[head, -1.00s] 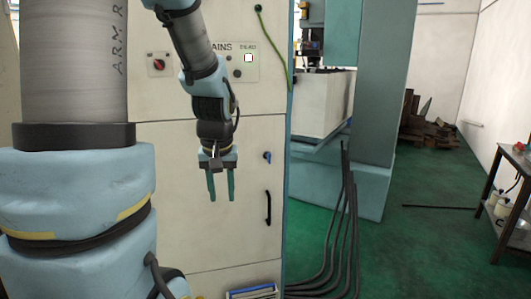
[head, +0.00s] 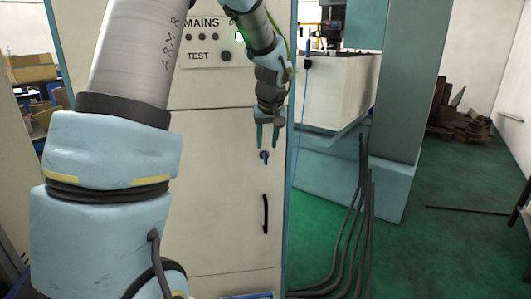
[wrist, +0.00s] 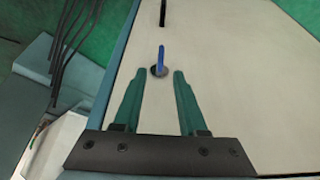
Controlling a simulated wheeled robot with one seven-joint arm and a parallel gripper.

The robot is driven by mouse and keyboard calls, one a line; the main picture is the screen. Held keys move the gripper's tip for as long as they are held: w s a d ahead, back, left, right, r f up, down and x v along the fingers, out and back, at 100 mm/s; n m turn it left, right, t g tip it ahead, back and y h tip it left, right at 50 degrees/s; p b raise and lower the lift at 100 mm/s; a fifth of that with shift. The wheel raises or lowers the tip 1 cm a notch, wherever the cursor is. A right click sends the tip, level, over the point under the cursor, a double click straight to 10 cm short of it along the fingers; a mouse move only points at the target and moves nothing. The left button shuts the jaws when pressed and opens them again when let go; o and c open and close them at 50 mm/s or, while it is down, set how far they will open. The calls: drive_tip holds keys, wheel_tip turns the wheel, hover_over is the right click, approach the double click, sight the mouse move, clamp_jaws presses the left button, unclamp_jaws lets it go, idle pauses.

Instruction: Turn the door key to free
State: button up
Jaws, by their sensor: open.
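The door key (head: 264,155) is a small blue key in a dark round lock on the cream cabinet door (head: 215,220), above the black handle (head: 265,214). In the wrist view the blue key (wrist: 161,58) stands just beyond my fingertips, roughly midway between their lines. My gripper (head: 266,146) has two green fingers, points down and is just above the key in the head view. In the wrist view my gripper (wrist: 158,74) is open with nothing between its fingers. I cannot tell how far the fingers are from the door.
A panel marked MAINS and TEST (head: 205,42) with a lit green lamp (head: 239,36) is above the door. Thick black cables (head: 362,220) run down to the green floor at right. The floor (head: 430,250) further right is mostly clear.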

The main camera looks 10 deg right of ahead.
sight(266, 153)
drive_tip(key=p+x, duration=0.1)
drive_tip(key=x, duration=0.5)
clamp_jaws()
idle(0.5)
